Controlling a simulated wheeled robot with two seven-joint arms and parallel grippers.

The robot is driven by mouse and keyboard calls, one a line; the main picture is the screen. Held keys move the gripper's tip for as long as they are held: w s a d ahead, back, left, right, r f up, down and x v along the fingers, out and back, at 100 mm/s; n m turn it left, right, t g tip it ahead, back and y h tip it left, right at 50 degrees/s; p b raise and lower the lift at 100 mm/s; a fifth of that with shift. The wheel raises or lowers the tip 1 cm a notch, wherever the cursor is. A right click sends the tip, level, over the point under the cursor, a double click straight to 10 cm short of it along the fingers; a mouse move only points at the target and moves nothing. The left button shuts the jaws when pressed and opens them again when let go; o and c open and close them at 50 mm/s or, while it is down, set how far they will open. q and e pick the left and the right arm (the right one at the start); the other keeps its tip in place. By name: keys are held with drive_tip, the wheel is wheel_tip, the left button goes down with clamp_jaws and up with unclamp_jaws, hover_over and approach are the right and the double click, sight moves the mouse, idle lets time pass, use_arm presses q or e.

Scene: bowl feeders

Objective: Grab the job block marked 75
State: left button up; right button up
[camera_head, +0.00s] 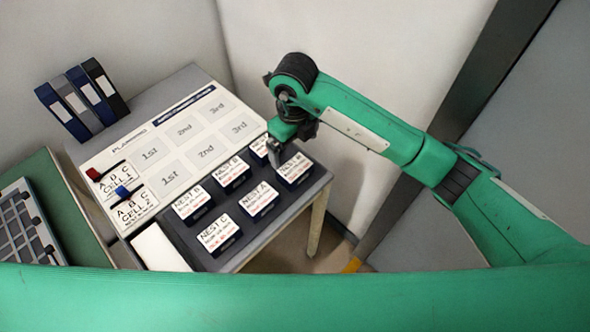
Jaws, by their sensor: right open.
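Several dark job blocks with white label tops stand on a dark tray (262,232) at the table's front right. Labels read NEST B on a block (194,204) at left and another (231,174) behind it, NEST A on the middle one (259,201) and NEST C on the front one (219,236). The right block (295,169) and the back block (259,148) are partly covered by my gripper. The smaller print is too small to read, so I cannot tell which is marked 75. My right gripper (275,158) is open, just above or beside these two blocks. My left gripper is out of view.
A white planning board (170,150) with 1st, 2nd and 3rd fields lies behind the tray, with red (93,174) and blue (122,191) markers at its left. Binders (82,98) stand at the back left. A grey rack (25,228) sits on the green table.

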sight(295, 167)
wheel_tip(295, 167, down, 6)
drive_tip(key=shift+f+p, duration=0.25)
drive_tip(key=shift+p, duration=0.3)
drive_tip(key=f, duration=0.1)
drive_tip(key=f+p, duration=0.1)
drive_tip(key=f, duration=0.1)
drive_tip(key=f+p, duration=0.1)
drive_tip(key=shift+w+f, duration=0.25)
drive_tip(key=shift+f, duration=0.45)
drive_tip(key=c, duration=0.9)
drive_tip(key=shift+c, duration=0.5)
drive_tip(key=shift+d+r, duration=0.1)
drive_tip(key=shift+r, duration=0.05)
